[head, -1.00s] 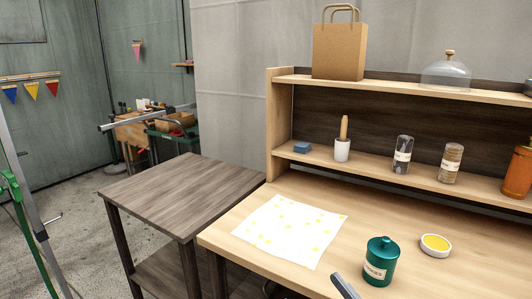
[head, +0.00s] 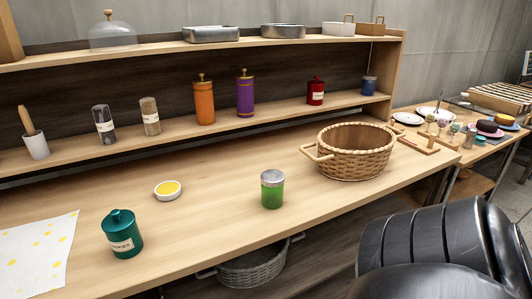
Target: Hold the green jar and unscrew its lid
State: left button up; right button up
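The green jar (head: 272,194) stands upright on the wooden bench, right of the middle of the head view. Its grey metal-looking lid (head: 272,177) sits on top. No gripper touches the jar. Neither gripper shows in the head view now; a large dark, ridged shape fills the lower right corner, and I cannot make out any fingers on it.
A teal cookie jar (head: 122,234) and a small yellow-topped dish (head: 168,190) stand left of the green jar. A wicker basket (head: 326,169) stands to its right. Shakers, mills and a red canister (head: 316,92) line the shelf behind. Bench around the green jar is clear.

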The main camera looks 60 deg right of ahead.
aim_at(271, 198)
jog(key=u, duration=0.7)
jog(key=k, duration=1.3)
jog(key=z, duration=1.7)
jog(key=i, duration=0.35)
jog(key=u, duration=0.05)
